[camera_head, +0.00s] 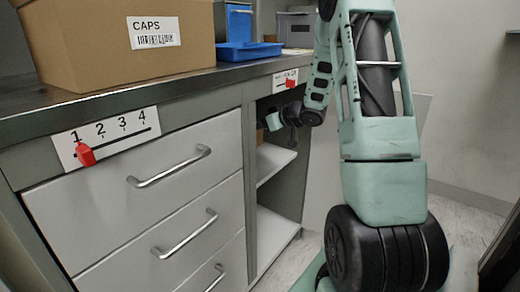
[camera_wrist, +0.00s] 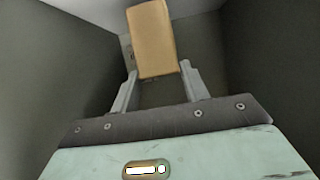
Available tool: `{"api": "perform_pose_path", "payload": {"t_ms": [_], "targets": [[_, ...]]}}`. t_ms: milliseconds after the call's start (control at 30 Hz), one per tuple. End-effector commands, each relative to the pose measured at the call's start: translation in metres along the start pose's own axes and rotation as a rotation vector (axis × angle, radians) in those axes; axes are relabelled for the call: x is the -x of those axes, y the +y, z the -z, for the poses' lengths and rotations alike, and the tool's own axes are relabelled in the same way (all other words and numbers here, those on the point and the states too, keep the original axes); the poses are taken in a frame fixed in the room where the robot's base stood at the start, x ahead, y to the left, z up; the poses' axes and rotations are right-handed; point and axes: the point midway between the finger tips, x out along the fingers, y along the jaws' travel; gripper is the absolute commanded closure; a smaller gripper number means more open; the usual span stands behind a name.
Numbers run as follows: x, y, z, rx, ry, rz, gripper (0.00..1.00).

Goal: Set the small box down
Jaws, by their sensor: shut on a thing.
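The small box (camera_wrist: 152,38) is plain tan cardboard. In the wrist view it is between the two grey fingers of my gripper (camera_wrist: 158,70), which is shut on its near end. The box reaches away from me into a dark grey-walled space. In the head view my gripper (camera_head: 272,121) is at the open shelf bay to the right of the drawers, above the middle shelf (camera_head: 272,160). A small tan patch of the box (camera_head: 260,137) shows there; the frame and gripper hide most of it. I cannot tell whether the box touches the shelf.
A large CAPS carton (camera_head: 110,65) stands on the dark counter (camera_head: 200,82), with a blue tray (camera_head: 248,51) and a grey bin (camera_head: 295,30) behind. Sliders with red knobs (camera_head: 86,155) are on the counter front. The lower shelf (camera_head: 272,228) looks empty. Bay walls are close around the gripper.

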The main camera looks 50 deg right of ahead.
Motion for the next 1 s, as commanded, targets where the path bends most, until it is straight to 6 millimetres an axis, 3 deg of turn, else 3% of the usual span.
{"api": "perform_pose_path", "payload": {"t_ms": [67,333,567,1000], "targets": [[-0.007,0.001,-0.014,-0.002,0.0,-0.001,0.84],[-0.013,0.001,-0.027,-0.002,0.001,-0.001,0.84],[-0.03,0.0,-0.064,-0.002,0.0,0.0,0.84],[-0.034,0.0,-0.062,0.0,0.001,0.0,0.84]]}}
